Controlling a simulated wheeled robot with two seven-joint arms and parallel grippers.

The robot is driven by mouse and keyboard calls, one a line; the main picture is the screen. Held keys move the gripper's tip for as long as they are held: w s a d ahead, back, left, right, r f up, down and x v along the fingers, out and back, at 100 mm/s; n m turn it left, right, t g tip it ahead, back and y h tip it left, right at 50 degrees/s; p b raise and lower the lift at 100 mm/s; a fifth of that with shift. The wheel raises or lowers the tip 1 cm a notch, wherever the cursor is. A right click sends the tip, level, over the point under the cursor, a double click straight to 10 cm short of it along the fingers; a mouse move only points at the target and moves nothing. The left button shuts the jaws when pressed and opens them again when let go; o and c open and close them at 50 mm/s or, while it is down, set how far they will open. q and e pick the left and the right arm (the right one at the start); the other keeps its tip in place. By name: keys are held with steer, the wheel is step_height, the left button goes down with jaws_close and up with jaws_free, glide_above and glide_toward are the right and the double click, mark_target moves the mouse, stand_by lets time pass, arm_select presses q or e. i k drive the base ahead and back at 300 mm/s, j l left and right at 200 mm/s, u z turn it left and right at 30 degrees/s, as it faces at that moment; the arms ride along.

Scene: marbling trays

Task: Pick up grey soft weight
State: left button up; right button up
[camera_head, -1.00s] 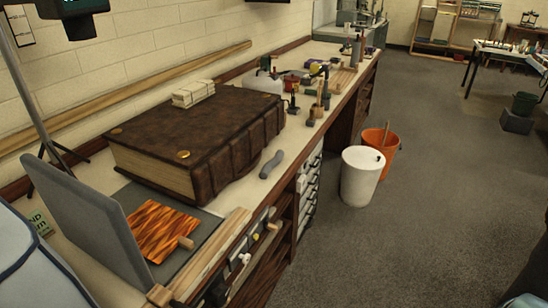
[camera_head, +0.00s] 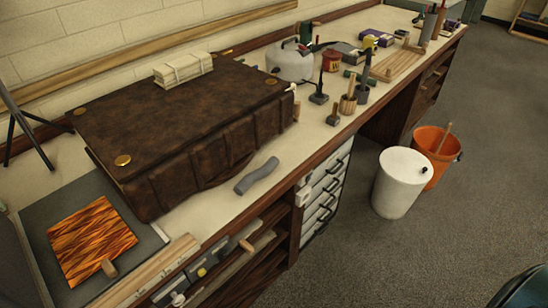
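The grey soft weight (camera_head: 257,176) lies on the workbench top, in front of a big brown leather-bound book (camera_head: 180,125). It is a short, slightly bent grey roll near the bench's front edge. It looks apart from the book, with nothing on top of it. Neither of my grippers shows in the head view.
A cream bundle (camera_head: 183,69) lies on the book. Left is a grey tray (camera_head: 50,213) with an orange-patterned panel (camera_head: 92,240). Small tools and a white kettle (camera_head: 290,60) stand farther right. A white bin (camera_head: 401,183) and orange bucket (camera_head: 434,150) stand on the floor.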

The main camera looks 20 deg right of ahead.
mark_target(259, 174)
steer(key=i+l+u, duration=0.1)
steer(key=l, duration=0.6)
steer(key=i+l+u, duration=0.15)
steer(key=l, duration=0.6)
steer(key=i+l+u, duration=0.1)
steer(key=l, duration=0.6)
